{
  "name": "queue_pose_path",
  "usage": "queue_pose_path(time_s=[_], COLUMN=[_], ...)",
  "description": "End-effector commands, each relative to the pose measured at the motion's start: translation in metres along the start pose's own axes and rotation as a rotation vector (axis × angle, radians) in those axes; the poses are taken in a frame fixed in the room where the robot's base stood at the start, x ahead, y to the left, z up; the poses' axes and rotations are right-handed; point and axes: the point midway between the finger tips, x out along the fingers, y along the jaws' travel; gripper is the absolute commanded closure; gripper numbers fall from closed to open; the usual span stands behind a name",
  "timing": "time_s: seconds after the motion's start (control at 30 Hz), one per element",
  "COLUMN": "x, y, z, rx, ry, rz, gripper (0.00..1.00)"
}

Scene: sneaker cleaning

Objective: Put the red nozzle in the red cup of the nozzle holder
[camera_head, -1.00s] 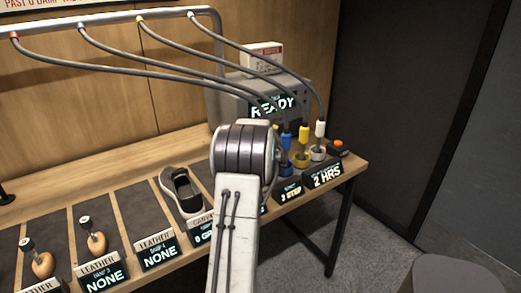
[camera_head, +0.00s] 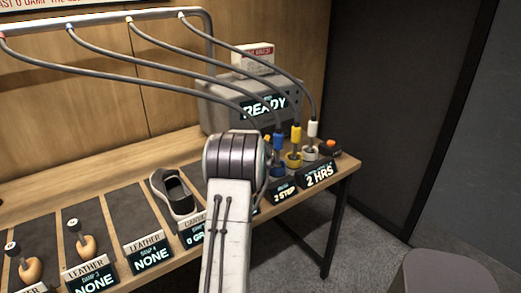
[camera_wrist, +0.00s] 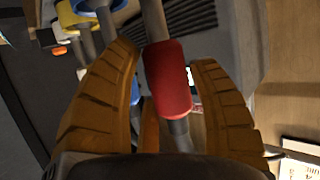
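The red nozzle (camera_wrist: 168,80) shows in the wrist view between the brown fingers of my gripper (camera_wrist: 165,65). In the head view my arm hides the gripper and the red nozzle. The red cup shows in neither view, so I cannot tell whether the stem is in it. The holder's blue cup (camera_wrist: 97,5) and yellow cup (camera_wrist: 75,14) show at the wrist view's upper left.
The blue nozzle (camera_head: 278,140), yellow nozzle (camera_head: 296,132) and white nozzle (camera_head: 313,129) stand right of my arm, with hoses above. The grey machine (camera_head: 222,108) reading READY is behind.

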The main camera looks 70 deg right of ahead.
Motion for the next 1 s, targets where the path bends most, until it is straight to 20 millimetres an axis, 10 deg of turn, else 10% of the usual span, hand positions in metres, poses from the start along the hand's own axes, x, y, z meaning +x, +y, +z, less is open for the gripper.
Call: queue_pose_path(time_s=[0.6,1.0], x=[-0.004,-0.063], y=[0.000,0.000], z=[-0.004,-0.002], rx=[0.000,0.000], ry=[0.000,0.002], rz=[0.000,0.000], gripper=[0.28,0.28])
